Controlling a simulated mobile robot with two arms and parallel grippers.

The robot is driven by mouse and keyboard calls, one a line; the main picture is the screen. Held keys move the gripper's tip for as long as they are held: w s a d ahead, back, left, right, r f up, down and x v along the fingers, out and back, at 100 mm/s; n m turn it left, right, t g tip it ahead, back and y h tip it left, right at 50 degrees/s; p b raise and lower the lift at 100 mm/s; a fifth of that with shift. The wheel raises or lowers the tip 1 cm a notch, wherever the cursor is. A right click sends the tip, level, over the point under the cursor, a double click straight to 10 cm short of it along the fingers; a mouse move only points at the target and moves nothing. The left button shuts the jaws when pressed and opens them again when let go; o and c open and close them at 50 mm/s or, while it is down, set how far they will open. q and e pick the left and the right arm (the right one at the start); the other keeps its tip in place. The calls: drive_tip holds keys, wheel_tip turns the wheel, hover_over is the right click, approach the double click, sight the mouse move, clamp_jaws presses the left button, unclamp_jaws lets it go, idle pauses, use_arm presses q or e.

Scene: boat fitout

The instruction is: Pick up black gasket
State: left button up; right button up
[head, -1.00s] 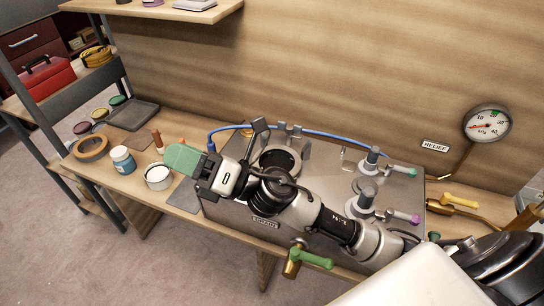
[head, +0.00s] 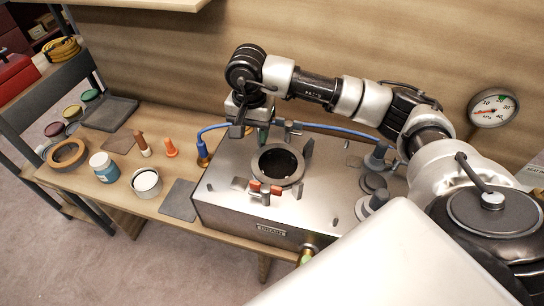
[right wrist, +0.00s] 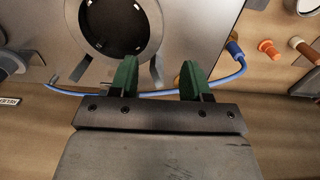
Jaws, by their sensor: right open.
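The steel tank (head: 225,190) stands on the wooden bench with a round opening in its top. A dark grey ring (head: 297,178) lies around this opening, with small bolts or holes inside it in the right wrist view (right wrist: 153,35). I cannot tell whether this ring or a part inside it is the black gasket. My right gripper (head: 252,132) is behind the opening, pointing down, above the tank's back edge. In the right wrist view, its green fingers (right wrist: 157,68) are apart with nothing between them. My left gripper is not in view.
Clamps stand around the opening, one with red pads (head: 265,190). A blue hose (head: 325,132) runs behind it. An orange plug (head: 171,148), a white cup (head: 146,183), a blue jar (head: 104,167) and a tan ring (head: 67,154) are on the left.

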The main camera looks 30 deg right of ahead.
sight(256, 158)
drive_tip(key=shift+s+f, duration=0.9)
drive_tip(key=shift+f, duration=0.15)
drive_tip(key=shift+w+f+p, duration=0.15)
drive_tip(key=shift+f+p, duration=0.2)
drive_tip(key=shift+p, duration=0.1)
drive_tip(key=f, duration=0.1)
drive_tip(key=f+p, duration=0.1)
drive_tip(key=f, duration=0.2)
drive_tip(key=shift+w, duration=0.35)
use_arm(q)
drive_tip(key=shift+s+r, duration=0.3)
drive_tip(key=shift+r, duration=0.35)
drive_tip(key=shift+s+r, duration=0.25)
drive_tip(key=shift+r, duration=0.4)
use_arm(e)
drive_tip(key=shift+f, duration=0.4)
drive_tip(key=c, duration=0.7)
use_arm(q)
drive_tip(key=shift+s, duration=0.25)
use_arm(e)
clamp_jaws()
